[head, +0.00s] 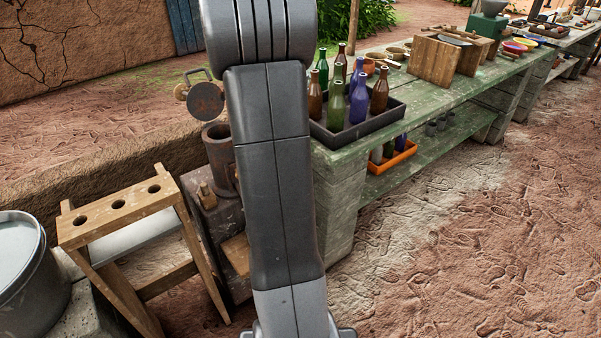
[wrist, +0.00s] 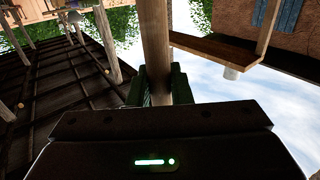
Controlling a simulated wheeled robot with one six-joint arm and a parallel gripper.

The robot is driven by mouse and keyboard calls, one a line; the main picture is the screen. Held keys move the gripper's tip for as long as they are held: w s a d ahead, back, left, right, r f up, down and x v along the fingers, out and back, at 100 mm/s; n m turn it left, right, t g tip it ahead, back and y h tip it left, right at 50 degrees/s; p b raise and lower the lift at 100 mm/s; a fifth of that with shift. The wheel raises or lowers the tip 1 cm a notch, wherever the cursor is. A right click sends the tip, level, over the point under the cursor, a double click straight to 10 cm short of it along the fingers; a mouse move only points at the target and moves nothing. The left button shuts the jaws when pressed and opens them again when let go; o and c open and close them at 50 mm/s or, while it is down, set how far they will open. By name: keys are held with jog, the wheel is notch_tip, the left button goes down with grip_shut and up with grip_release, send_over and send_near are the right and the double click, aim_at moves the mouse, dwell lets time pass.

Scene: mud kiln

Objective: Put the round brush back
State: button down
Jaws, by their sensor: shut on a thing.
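In the wrist view my gripper (wrist: 161,88) is shut on a round wooden shaft (wrist: 155,40), which runs up out of the top of the picture. It looks like the handle of the round brush; no brush head shows. In the head view my arm fills the middle, and neither my gripper nor the brush can be seen. A wooden stand (head: 99,213) with three empty-looking round holes in its top board is at the left of the head view.
A metal drum (head: 28,270) stands left of the wooden stand. A rusty metal cylinder (head: 220,158) is just left of my arm. The long green bench (head: 437,103) on the right carries a black tray (head: 352,134) of bottles. The earth floor (head: 480,230) at lower right is open.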

notch_tip(320, 180, down, 18)
jog(key=b, duration=0.3)
jog(key=shift+r, duration=0.2)
jog(key=shift+f+b, duration=0.1)
jog(key=shift+b, duration=0.2)
jog(key=shift+f, duration=0.15)
jog(key=c, duration=1.3)
grip_release()
jog(key=shift+r, duration=0.3)
jog(key=v, duration=1.2)
